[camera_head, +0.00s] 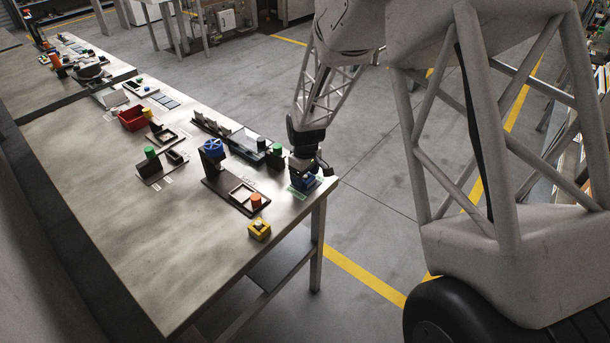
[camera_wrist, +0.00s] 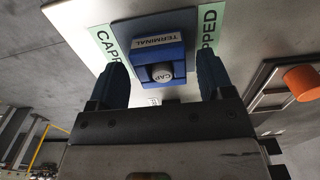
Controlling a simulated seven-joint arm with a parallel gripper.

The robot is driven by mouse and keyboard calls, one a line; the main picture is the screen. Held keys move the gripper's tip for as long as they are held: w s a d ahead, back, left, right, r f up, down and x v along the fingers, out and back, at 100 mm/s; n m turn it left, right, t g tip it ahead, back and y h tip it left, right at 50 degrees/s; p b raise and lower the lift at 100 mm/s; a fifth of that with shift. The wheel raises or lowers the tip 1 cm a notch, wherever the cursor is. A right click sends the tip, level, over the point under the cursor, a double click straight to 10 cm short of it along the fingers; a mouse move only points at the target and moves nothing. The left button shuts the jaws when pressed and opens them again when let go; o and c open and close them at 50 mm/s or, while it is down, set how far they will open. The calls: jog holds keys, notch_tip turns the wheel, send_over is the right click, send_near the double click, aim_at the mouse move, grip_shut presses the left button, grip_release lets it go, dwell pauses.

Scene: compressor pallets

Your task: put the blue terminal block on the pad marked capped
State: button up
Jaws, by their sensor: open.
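The blue terminal block (camera_wrist: 158,56) carries a "TERMINAL" label and a round white piece marked "CAP". In the wrist view it rests on a dark pad (camera_wrist: 128,28) with a green border strip reading "CAPPED" on both sides. My gripper (camera_wrist: 160,82) is open, with one dark finger on each side of the block and visible space between fingers and block. In the head view my gripper (camera_head: 307,172) is low over the table's right corner. The blue block (camera_head: 310,181) shows just below it, partly hidden by the gripper, beside a green label strip (camera_head: 296,192).
A dark fixture (camera_head: 228,193) with a blue wheel (camera_head: 213,147) and an orange cylinder (camera_head: 256,200) stands to the left. A yellow block (camera_head: 259,229) sits nearer the front. A green cylinder (camera_head: 277,150) stands behind. The table's right edge is close to my gripper.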

notch_tip(320, 180, up, 12)
dwell(0.7)
jog(key=shift+r, duration=0.1)
dwell(0.5)
jog(key=s+d+r+m+t, duration=0.15)
jog(key=s+d+r, duration=0.25)
jog(key=s+r, duration=0.4)
jog(key=s+d+r+m, duration=0.3)
jog(key=s+r, duration=0.4)
jog(key=s, duration=0.4)
jog(key=s+d+r+m, duration=0.1)
jog(key=s+d+m, duration=0.1)
jog(key=s, duration=0.7)
jog(key=s+d+r+m+t, duration=0.1)
jog(key=s+d+m, duration=0.1)
jog(key=s, duration=0.8)
jog(key=shift+d+r+m, duration=0.15)
jog(key=shift+r+m, duration=0.1)
jog(key=shift+m, duration=0.1)
